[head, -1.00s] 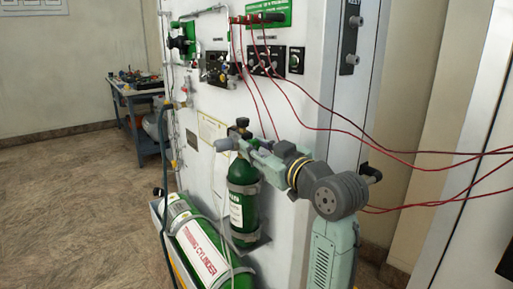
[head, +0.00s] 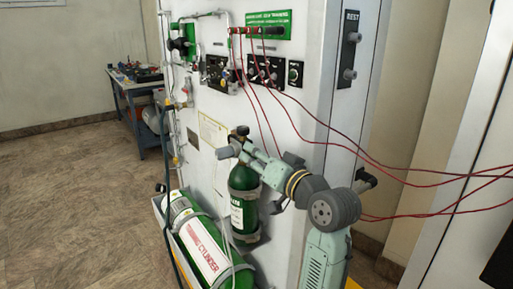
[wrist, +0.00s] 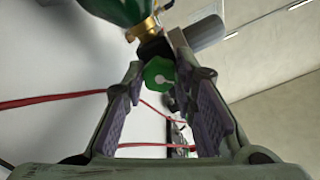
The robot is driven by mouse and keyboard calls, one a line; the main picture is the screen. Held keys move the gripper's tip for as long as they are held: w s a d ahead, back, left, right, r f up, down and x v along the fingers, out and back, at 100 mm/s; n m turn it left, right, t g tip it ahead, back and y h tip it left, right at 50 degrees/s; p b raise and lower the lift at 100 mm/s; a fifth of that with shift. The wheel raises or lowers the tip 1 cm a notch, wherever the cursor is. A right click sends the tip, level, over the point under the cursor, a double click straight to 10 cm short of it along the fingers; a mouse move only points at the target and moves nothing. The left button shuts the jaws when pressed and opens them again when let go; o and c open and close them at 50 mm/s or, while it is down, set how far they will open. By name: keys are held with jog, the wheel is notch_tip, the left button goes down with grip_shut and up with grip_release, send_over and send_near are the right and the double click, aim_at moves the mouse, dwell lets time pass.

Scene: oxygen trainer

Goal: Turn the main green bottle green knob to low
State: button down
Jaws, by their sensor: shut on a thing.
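An upright green bottle (head: 243,205) is strapped to the white panel. It has a black top (head: 240,131) and a grey cylindrical fitting (head: 228,153) on its left. In the wrist view, the bottle's green end (wrist: 118,10) leads to a brass neck (wrist: 146,28) and dark valve body. A round green knob (wrist: 160,73) with a pale mark shows between the fingertips. My gripper (wrist: 172,80) is shut on this knob at the bottle's valve. In the head view the knob is hidden by my gripper and arm.
A large green training cylinder (head: 205,245) lies below the bottle. Red hoses (head: 345,155) cross from the upper panel to the right, close to my arm. Gauges and knobs (head: 265,70) sit above. A blue workbench (head: 137,90) stands behind, with open floor at left.

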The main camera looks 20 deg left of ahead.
jog(key=shift+m+p, duration=1.55)
jog(key=shift+m, duration=3.05)
jog(key=c, duration=1.3)
grip_release()
jog(key=v, duration=1.2)
